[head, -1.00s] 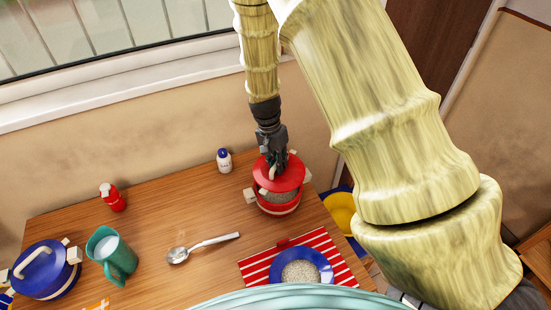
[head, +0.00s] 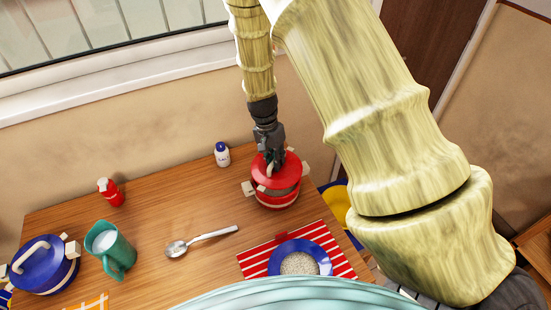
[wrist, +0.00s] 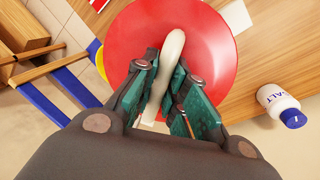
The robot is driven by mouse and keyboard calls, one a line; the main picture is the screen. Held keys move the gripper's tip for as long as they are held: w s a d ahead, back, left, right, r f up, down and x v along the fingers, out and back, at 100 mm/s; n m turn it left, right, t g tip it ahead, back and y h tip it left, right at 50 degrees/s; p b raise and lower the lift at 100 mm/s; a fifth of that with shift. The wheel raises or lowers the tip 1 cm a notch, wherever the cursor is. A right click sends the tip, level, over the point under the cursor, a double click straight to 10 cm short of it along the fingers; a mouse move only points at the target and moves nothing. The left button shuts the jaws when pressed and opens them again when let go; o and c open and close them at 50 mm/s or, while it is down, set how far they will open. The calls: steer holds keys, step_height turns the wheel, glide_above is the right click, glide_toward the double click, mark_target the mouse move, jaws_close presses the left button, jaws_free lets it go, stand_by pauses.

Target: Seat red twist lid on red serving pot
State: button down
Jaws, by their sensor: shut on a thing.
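The red twist lid (head: 266,170) is a round disc with a curved cream handle (wrist: 172,55). My gripper (wrist: 164,92) is shut on that handle, its green-padded fingers on either side. In the head view my gripper (head: 271,160) points down from above the lid. The red serving pot (head: 275,198) stands upright at the table's back right, with a pale band and cream side handles. The lid is over the pot's mouth, looking slightly left of centre and close to the rim. I cannot tell whether it touches all round. The lid hides most of the pot in the wrist view.
A white salt bottle (head: 221,154) stands left of the pot. A blue bowl (head: 325,262) on a red striped cloth (head: 256,264) lies in front.

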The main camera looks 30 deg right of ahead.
steer(key=shift+f+b, duration=1)
steer(key=shift+f, duration=1.6)
steer(key=c, duration=1.4)
jaws_free()
steer(key=shift+o, duration=0.2)
step_height(320, 180, up, 12)
steer(key=w+a, duration=0.1)
steer(key=w, duration=0.1)
steer(key=shift+a+f, duration=0.1)
steer(key=shift+f, duration=0.05)
